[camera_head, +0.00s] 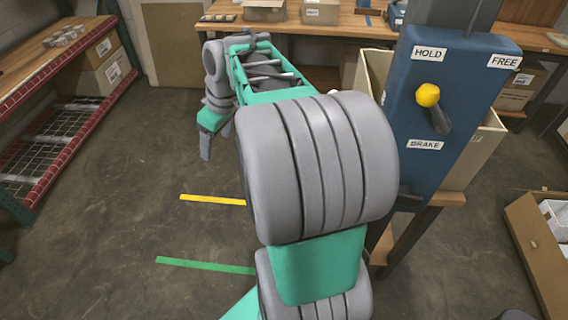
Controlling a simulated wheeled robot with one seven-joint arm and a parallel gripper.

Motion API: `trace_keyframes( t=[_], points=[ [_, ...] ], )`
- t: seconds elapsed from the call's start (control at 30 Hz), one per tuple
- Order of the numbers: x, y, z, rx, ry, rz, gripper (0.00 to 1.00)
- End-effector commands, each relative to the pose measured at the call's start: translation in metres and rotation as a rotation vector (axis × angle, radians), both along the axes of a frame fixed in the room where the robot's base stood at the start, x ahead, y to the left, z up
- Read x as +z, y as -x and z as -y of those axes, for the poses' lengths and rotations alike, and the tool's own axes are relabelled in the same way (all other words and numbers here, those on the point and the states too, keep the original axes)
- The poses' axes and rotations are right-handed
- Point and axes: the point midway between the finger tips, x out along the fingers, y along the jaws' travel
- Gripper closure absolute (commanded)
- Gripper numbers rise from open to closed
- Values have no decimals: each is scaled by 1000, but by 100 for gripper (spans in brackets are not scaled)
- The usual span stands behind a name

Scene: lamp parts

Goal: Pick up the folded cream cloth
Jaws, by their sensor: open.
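I cannot make out a folded cream cloth in the head view; my arm hides part of the middle of the scene. My gripper (205,152) hangs at the left of my outstretched arm, pointing down above the bare floor. It is open, and I see nothing in it.
A blue panel (400,140) with a yellow-knobbed lever (430,100) stands close at right. A wooden bench (340,22) with boxes runs along the back. A red-edged rack (80,115) stands left. An open cardboard box (530,245) is at right. Floor at left is clear.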

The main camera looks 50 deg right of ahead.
Motion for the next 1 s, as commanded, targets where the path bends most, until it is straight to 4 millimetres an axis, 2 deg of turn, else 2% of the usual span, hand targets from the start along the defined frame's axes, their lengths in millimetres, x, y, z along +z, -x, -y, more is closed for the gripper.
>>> trace_keyframes(
  t=[0.03,0.1,0.2,0.3,0.37,0.43,0.67,0.83,1.0],
  points=[
    [-35,-6,50,38,-17,-13,24],
    [-64,-5,111,130,-31,0,19],
    [-101,14,182,238,-44,32,10],
    [-126,35,224,311,-46,62,2],
    [-134,42,236,336,-45,73,0],
    [-141,44,240,350,-46,79,0],
    [-169,36,232,350,-47,79,0],
    [-197,28,225,347,-46,78,0],
    [-207,24,224,347,-42,78,0]
  ],
)
